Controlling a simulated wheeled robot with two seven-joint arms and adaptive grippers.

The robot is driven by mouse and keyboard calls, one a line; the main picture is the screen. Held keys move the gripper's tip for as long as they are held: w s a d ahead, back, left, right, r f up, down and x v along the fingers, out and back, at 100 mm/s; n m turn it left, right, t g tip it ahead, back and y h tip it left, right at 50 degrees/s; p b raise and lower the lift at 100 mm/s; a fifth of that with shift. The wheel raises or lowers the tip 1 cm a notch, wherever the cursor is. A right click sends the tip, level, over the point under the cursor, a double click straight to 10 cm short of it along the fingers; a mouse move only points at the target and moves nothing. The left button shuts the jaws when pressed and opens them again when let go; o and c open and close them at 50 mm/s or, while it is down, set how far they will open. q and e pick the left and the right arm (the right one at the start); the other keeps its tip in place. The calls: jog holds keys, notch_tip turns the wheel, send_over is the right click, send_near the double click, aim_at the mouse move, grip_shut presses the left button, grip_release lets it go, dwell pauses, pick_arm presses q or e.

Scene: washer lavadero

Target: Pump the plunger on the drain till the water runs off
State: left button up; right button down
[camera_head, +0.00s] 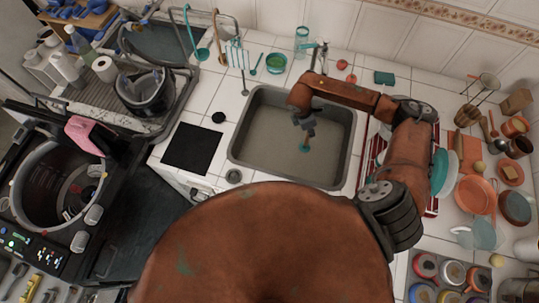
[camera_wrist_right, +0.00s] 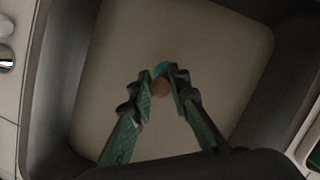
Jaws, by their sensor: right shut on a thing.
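The grey sink (camera_head: 242,150) is in the middle of the head view. A dull grey-beige surface fills its inside; I cannot tell the water's depth. My right gripper (camera_head: 306,134) reaches down into the sink from the right. The plunger shows as a small teal part (camera_head: 304,148) just below the fingers. In the right wrist view my right gripper (camera_wrist_right: 163,90) is shut on the plunger's brown handle (camera_wrist_right: 160,87), with teal (camera_wrist_right: 160,68) just beyond it. The drain is hidden. My left gripper is in neither view.
A faucet (camera_head: 319,52) stands behind the sink. A dish rack (camera_head: 372,165) with plates is right of it, and pots and bowls (camera_head: 476,195) crowd the right counter. A black bucket (camera_head: 146,92) and an open washer (camera_head: 58,185) are at left.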

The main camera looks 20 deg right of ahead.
dwell(0.3)
jog(key=shift+r+p, duration=0.4)
jog(key=shift+r, duration=0.15)
jog(key=shift+f+b, duration=0.45)
jog(key=shift+f, duration=0.2)
dwell(0.6)
jog(key=shift+r, duration=0.1)
jog(key=shift+r+p, duration=0.35)
jog(key=shift+r, duration=0.2)
jog(key=shift+f+b, duration=0.5)
jog(key=shift+f, duration=0.15)
jog(key=shift+r, duration=0.1)
dwell(0.5)
